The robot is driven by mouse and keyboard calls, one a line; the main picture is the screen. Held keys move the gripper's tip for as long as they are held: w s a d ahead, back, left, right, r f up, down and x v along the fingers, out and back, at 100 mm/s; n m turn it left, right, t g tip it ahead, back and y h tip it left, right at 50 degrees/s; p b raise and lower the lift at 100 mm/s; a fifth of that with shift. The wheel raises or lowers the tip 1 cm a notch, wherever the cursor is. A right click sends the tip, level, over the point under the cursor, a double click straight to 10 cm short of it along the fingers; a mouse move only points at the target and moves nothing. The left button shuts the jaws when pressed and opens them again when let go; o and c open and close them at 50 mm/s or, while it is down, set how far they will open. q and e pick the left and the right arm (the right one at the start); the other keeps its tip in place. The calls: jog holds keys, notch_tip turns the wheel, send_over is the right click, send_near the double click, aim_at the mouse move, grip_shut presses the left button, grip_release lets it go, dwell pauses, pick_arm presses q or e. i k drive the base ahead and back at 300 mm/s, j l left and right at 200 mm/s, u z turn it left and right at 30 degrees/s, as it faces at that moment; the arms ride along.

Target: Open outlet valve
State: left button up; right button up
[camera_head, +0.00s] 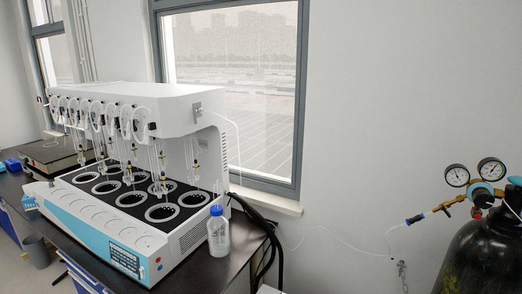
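A black gas cylinder (475,262) stands at the right edge, partly cut off by the frame. A brass regulator (476,206) with two round dial gauges (457,176) (491,169) sits at its top. Neither gripper is in view.
A white and blue multi-position distiller (205,149) stands on a dark bench (223,268) at the left. A clear bottle (218,232) is by its front right corner. Black hoses (268,240) hang off the bench's right end. A chain (402,275) hangs beside the cylinder.

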aim_at(445, 208)
jog(key=z, duration=1.3)
